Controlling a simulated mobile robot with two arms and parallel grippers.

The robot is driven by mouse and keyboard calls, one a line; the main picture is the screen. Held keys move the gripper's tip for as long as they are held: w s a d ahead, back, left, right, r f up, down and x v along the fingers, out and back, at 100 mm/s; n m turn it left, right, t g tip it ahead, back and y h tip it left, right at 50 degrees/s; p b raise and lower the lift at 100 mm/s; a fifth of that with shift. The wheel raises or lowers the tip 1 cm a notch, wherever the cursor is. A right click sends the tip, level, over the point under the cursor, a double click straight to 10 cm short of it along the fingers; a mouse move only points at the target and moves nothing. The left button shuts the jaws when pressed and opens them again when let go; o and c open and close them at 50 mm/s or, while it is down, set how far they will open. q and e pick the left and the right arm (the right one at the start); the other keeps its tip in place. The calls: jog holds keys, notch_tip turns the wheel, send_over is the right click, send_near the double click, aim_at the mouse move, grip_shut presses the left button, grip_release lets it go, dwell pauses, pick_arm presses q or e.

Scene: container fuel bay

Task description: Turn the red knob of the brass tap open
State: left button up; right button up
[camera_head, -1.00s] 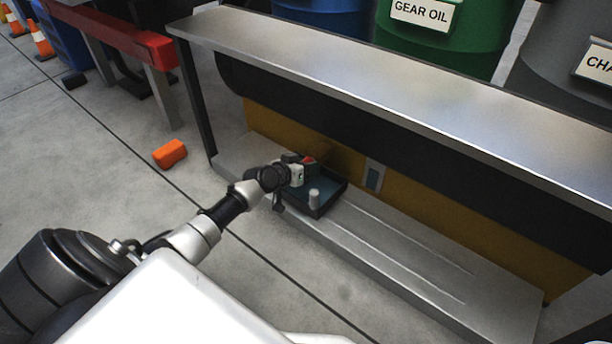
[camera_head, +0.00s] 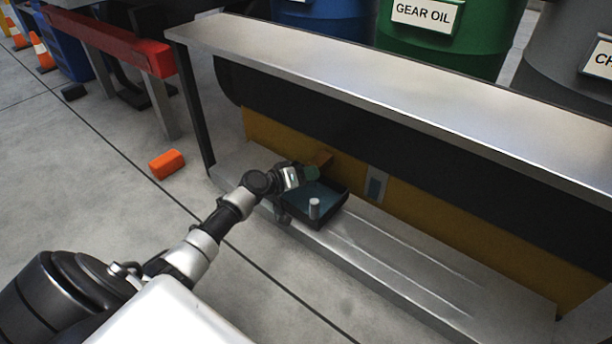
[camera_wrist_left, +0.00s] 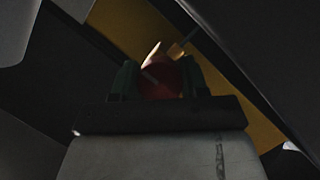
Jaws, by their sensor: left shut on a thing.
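The red knob (camera_wrist_left: 162,80) shows in the left wrist view, between the two dark green fingers of my left gripper (camera_wrist_left: 160,84), which is shut on it. A brass-coloured part of the tap (camera_wrist_left: 182,46) shows just behind the knob, in shadow. In the head view my left gripper (camera_head: 313,173) reaches under the metal shelf, against an orange-brown piece of the tap (camera_head: 325,159). The knob itself is mostly hidden by the gripper there. My right gripper is not in view.
A dark tray (camera_head: 331,210) with a small grey cylinder (camera_head: 314,207) sits on the low metal ledge (camera_head: 400,255) below the gripper. The metal shelf (camera_head: 400,80) overhangs the tap. An orange block (camera_head: 167,164) lies on the floor at left.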

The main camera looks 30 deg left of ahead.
pick_arm(q)
jog(key=o, duration=0.9)
jog(key=shift+o, duration=0.2)
jog(key=shift+s+a+r, duration=0.1)
jog(key=shift+s+r, duration=0.05)
jog(key=shift+s, duration=0.1)
jog(key=p+v, duration=0.5)
jog(key=v, duration=0.5)
jog(key=shift+s, duration=0.15)
